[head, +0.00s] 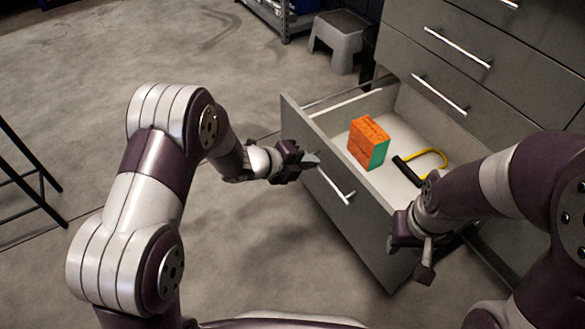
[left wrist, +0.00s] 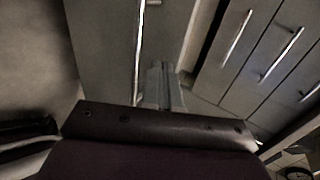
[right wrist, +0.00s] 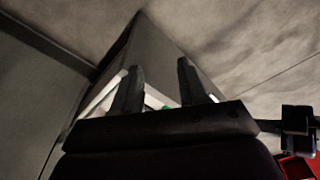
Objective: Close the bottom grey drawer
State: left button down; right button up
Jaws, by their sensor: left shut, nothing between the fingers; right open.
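The bottom grey drawer (head: 362,222) stands pulled out of the cabinet, with its front panel facing lower left in the head view. Its bar handle (head: 335,187) is on that panel and also shows in the left wrist view (left wrist: 138,40). My left gripper (head: 312,160) is shut and empty, close to the panel just above the handle; whether it touches the panel, I cannot tell. My right gripper (head: 426,262) is open at the drawer's near right corner. In the right wrist view its spread fingers (right wrist: 165,82) stand in front of the drawer's corner.
An orange and green box (head: 368,142) and a yellow and black U-shaped lock (head: 425,165) lie inside the drawer. The cabinet's upper drawers (head: 450,70) are shut. A grey step stool (head: 340,38) stands behind. The floor left of the drawer is clear.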

aim_at(334, 155)
pick_arm(q)
jog(key=w+d, duration=0.1)
jog(key=d+b, duration=0.1)
jog(key=w+d, duration=0.1)
jog(key=shift+w+d+f+b, duration=0.25)
jog(key=shift+w+d+b, duration=0.05)
jog(key=shift+b, duration=0.05)
jog(key=shift+w+d+r, duration=0.1)
pick_arm(e)
notch_tip(334, 155, down, 2)
jog(key=shift+f, duration=0.25)
pick_arm(q)
jog(key=shift+d, duration=0.15)
